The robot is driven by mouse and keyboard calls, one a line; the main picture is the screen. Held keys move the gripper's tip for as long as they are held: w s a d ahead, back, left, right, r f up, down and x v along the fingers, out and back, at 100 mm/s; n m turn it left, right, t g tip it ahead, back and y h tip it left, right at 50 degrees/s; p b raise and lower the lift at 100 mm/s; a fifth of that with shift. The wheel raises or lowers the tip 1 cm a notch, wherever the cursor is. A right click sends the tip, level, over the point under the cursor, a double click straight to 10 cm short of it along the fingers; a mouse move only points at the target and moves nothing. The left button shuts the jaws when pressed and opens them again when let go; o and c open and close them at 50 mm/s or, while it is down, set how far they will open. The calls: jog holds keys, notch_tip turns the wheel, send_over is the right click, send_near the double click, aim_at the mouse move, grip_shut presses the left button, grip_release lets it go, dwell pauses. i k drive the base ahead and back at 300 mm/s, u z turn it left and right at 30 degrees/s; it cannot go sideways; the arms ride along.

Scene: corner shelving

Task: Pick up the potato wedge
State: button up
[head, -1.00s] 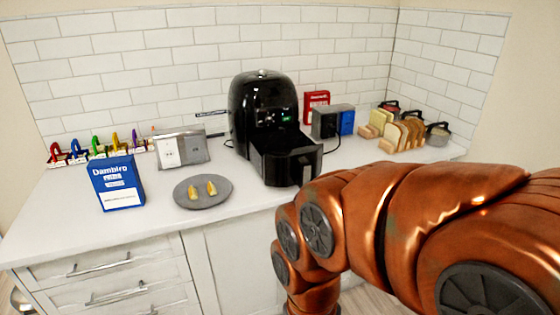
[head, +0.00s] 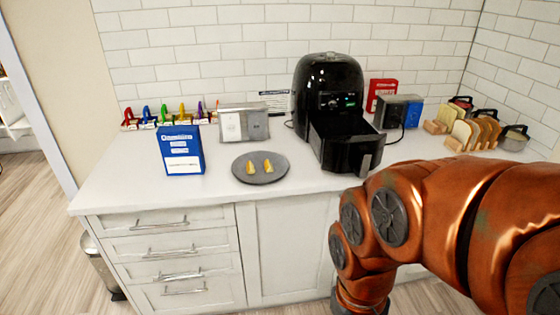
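Two yellow potato wedges lie side by side on a round grey plate (head: 279,176) on the white counter. The left potato wedge (head: 251,168) and the right potato wedge (head: 268,166) are a little apart from each other. My copper-coloured arm fills the lower right of the head view, in front of the counter. Its end bends down out of the bottom of the picture, so my gripper is not visible. No part of my arm touches the plate or the wedges.
A black air fryer (head: 326,85) with its drawer (head: 345,145) pulled out stands right of the plate. A blue box (head: 181,150) stands to the left. Bread slices in racks (head: 470,130) are at far right. The counter's front edge before the plate is clear.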

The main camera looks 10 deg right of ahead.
aim_at(250, 169)
jog(key=u, duration=4.5)
jog(key=k, duration=1.85)
jog(key=z, duration=0.65)
